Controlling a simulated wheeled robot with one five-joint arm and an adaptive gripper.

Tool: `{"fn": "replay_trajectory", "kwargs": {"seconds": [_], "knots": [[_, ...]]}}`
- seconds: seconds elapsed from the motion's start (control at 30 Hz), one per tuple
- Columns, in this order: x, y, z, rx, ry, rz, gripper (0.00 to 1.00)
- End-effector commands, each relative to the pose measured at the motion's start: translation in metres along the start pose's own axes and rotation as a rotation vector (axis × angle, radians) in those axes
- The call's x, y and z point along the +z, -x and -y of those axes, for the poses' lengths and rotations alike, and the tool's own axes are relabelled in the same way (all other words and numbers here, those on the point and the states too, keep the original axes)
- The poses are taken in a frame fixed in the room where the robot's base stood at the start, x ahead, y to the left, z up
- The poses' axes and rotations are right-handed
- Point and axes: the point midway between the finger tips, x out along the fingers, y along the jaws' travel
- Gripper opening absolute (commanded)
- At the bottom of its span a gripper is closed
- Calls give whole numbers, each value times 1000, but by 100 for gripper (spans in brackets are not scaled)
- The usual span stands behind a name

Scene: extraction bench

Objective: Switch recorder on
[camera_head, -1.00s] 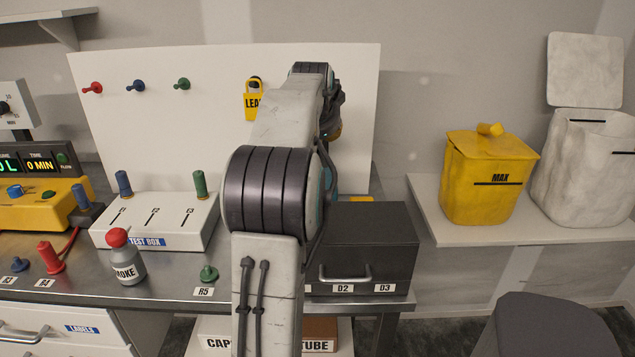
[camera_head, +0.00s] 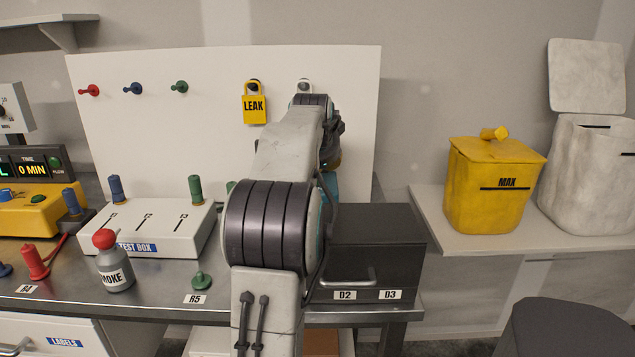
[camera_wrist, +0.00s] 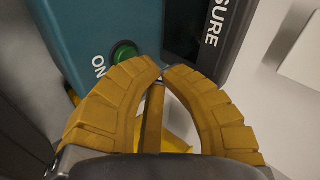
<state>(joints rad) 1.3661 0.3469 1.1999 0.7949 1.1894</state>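The recorder is a teal box (camera_wrist: 95,30) in the wrist view, with a dark panel lettered "SURE" (camera_wrist: 215,25) on its right part. A round green button (camera_wrist: 124,52) sits on the teal face beside the word "ON". My gripper (camera_wrist: 162,71) has yellow ribbed fingers, their tips brought together with nothing clearly held between them. The tips are just below and right of the green button; contact cannot be told. In the head view my arm hides most of the recorder, and only a teal sliver (camera_head: 331,187) shows.
A yellow part (camera_wrist: 175,140) shows behind the fingers. In the head view, a dark drawer box (camera_head: 375,240) stands right of my arm. A white test box (camera_head: 150,232) and a smoke bottle (camera_head: 115,270) stand left. A yellow LEAK tag (camera_head: 255,108) hangs on the white board.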

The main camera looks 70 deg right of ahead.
Motion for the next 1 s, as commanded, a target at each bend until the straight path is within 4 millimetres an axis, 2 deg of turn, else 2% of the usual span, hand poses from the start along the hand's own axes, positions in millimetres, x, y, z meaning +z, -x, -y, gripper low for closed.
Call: {"fn": "replay_trajectory", "kwargs": {"seconds": [0.07,0.1,0.17,1.0], "knots": [[0,0,0,0,0,0,0],[0,0,0,0,0,0,5],[0,0,0,0,0,0,0],[0,0,0,0,0,0,0]]}}
